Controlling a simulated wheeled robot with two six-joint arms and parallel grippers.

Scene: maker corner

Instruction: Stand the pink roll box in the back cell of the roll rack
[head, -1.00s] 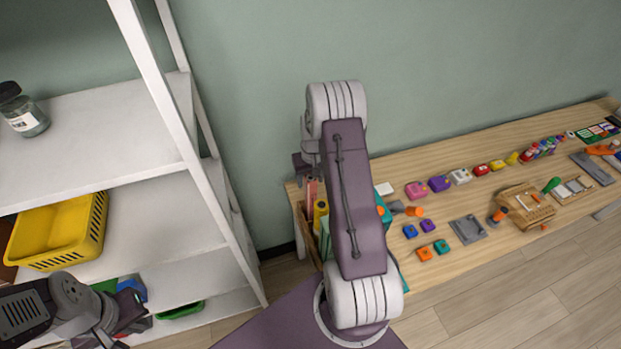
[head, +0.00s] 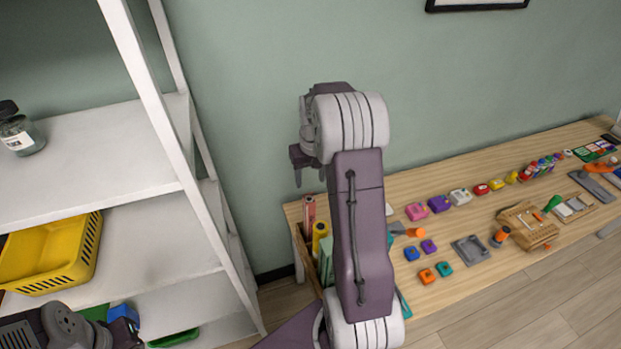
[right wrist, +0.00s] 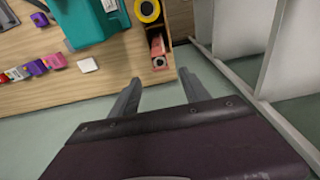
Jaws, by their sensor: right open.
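The pink roll box (head: 309,213) stands upright, or nearly so, at the back end of the wooden roll rack (head: 299,246), behind a yellow roll (head: 319,236). The right wrist view also shows the pink box (right wrist: 159,52), its end facing the camera, beside the rack's wooden wall (right wrist: 169,57) and the yellow roll (right wrist: 148,10). My right gripper (head: 309,180) is open and empty above the back of the rack, apart from the box; its two spread fingers (right wrist: 160,78) show in the wrist view. My left arm is at the lower left; its fingers cannot be made out.
A white shelf unit (head: 150,90) with a yellow basket (head: 50,255) stands left of the table (head: 470,165). Several small coloured blocks, a grey tray (head: 470,249) and tools lie on the table. My right arm hides part of the rack. The wall is close behind.

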